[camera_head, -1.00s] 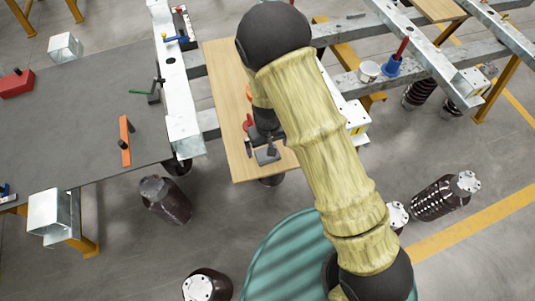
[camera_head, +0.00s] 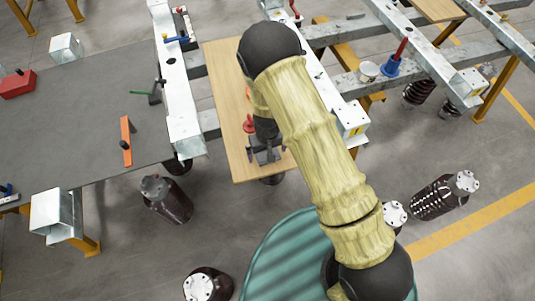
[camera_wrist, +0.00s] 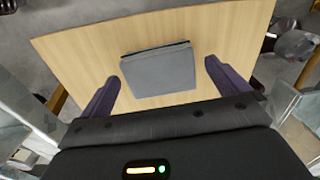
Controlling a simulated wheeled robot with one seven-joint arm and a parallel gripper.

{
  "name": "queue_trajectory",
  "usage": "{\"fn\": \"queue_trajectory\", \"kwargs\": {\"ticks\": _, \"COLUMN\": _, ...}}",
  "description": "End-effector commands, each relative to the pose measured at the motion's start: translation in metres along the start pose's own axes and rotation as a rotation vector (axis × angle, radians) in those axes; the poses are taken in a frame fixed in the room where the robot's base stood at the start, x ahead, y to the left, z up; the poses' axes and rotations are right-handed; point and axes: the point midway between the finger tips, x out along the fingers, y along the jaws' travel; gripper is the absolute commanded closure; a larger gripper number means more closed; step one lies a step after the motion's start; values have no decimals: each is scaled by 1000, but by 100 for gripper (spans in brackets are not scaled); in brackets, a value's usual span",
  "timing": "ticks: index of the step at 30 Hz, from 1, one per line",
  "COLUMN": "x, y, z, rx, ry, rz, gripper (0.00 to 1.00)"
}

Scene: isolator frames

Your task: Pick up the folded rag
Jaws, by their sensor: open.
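The folded rag (camera_wrist: 158,72) is a flat grey, roughly square pad with a dark far edge. In the wrist view it lies on a light wooden board (camera_wrist: 75,50). My gripper (camera_wrist: 161,74) is open, with one dark purple finger on each side of the rag in that view. No contact between fingers and rag shows, and I cannot tell the height between them. In the head view my gripper (camera_head: 265,154) is over the near end of the wooden board (camera_head: 223,82); the rag cannot be made out clearly there.
A galvanized beam (camera_head: 177,95) runs along the board's left, then a grey table (camera_head: 75,120) with an orange bar (camera_head: 127,141). Dark bottle-like parts (camera_head: 167,198) stand on the floor.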

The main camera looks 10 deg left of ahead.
Motion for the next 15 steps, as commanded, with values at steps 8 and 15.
{"fn": "queue_trajectory", "kwargs": {"ticks": 8, "x": 0, "y": 0, "z": 0, "rx": 0, "ry": 0, "rz": 0, "gripper": 0}}
{"fn": "queue_trajectory", "kwargs": {"ticks": 15, "x": 0, "y": 0, "z": 0, "rx": 0, "ry": 0, "rz": 0, "gripper": 26}}
